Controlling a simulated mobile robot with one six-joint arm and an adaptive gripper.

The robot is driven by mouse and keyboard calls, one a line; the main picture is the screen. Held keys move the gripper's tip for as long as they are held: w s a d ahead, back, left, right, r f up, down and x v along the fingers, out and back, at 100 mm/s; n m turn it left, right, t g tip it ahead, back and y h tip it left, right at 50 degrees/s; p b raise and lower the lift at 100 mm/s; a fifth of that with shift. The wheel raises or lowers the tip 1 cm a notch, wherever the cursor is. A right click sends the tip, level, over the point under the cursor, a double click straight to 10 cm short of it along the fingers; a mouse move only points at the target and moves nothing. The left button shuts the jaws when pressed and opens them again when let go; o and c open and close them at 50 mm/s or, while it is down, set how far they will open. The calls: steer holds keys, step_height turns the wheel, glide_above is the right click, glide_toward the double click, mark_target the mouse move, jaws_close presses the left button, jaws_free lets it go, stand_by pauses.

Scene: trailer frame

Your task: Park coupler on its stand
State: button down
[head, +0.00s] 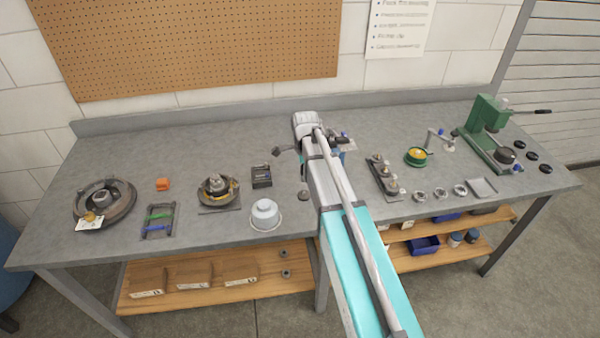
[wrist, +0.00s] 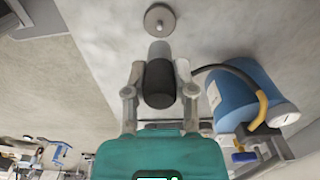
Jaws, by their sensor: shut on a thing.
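My gripper (wrist: 159,82) is shut on a short cylinder, which I take to be the coupler (wrist: 159,76), dark at the near end and grey at the far end. One finger lies on each side of it. A pale round disc with a small central post (wrist: 160,20), which looks like the stand, is just past the coupler's far end in the wrist view. I cannot tell whether they touch. In the head view my arm hides the coupler and most of the gripper.
In the wrist view a blue cylinder (wrist: 243,92) with a dark hose stands close right of the gripper.

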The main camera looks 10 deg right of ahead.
steer(key=shift+f, duration=0.15)
steer(key=b, duration=0.5)
glide_above(304, 191)
steer(key=shift+f, duration=2.35)
steer(key=shift+f+b, duration=0.9)
steer(key=shift+b, duration=0.05)
stand_by(1.7)
steer(key=shift+c, duration=1.8)
jaws_free()
steer(key=shift+o, duration=0.3)
steer(key=o, duration=0.3)
steer(key=shift+r, duration=0.2)
